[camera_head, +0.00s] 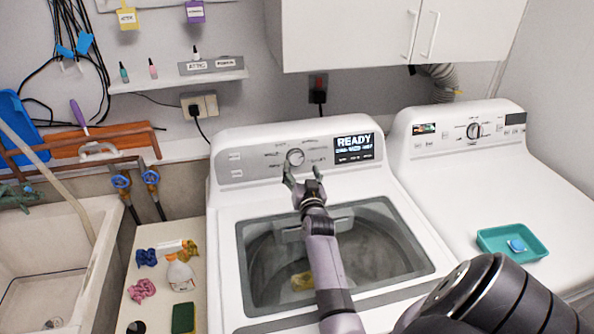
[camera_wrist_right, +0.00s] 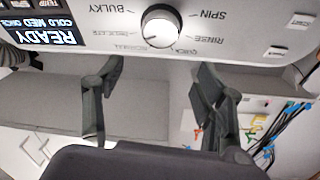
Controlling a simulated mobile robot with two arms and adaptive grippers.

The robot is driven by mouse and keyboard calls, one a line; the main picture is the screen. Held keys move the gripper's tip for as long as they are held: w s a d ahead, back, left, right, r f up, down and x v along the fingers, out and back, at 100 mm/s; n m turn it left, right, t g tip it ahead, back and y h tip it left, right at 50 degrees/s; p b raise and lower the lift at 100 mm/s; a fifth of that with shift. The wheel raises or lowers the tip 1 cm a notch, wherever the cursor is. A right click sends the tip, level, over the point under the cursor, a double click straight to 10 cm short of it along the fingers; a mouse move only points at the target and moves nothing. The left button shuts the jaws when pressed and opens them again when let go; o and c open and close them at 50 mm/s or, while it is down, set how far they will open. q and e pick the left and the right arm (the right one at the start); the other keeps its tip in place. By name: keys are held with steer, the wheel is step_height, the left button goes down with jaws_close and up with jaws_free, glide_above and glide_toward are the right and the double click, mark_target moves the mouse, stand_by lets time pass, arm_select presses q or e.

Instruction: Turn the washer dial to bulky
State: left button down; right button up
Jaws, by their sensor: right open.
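The washer (camera_head: 225,190) stands in the middle of the head view. Its round white-and-silver dial (camera_head: 295,157) is on the tilted back panel, left of the lit READY display (camera_head: 354,148). My right gripper (camera_head: 303,176) is open and empty just below the dial. In the right wrist view, which is upside down, the dial (camera_wrist_right: 160,26) lies just beyond the gap between the open fingers (camera_wrist_right: 158,68), apart from both. The BULKY label (camera_wrist_right: 115,9) is left of the dial there and SPIN right. I cannot clearly tell which label the dial points at.
The washer lid opening (camera_head: 370,245) shows the drum below my right arm. A dryer (camera_head: 550,190) with a teal tray (camera_head: 500,232) stands at right. Cabinets (camera_head: 350,35) hang above.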

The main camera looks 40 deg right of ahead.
mark_target(297, 162)
steer(key=f, duration=0.1)
steer(key=f+b, duration=0.1)
steer(key=w+f+b, duration=0.1)
steer(key=f, duration=0.1)
steer(key=shift+d, duration=0.3)
steer(key=b+x, duration=0.1)
steer(key=x, duration=0.1)
steer(key=b+x, duration=0.1)
steer(key=x, duration=0.1)
steer(key=b+x, duration=0.2)
steer(key=shift+r, duration=0.35)
steer(key=shift+w+d+r+b, duration=0.1)
steer(key=shift+w+d+b, duration=0.2)
steer(key=shift+w, duration=0.1)
steer(key=shift+a+r, duration=0.1)
steer(key=shift+r, duration=0.1)
steer(key=shift+c, duration=0.4)
arm_select(q)
step_height(297, 162, down, 8)
steer(key=w+d, duration=0.1)
steer(key=w, duration=0.1)
steer(key=shift+w+r, duration=0.15)
steer(key=shift+r, duration=0.05)
arm_select(e)
steer(key=c, duration=1.1)
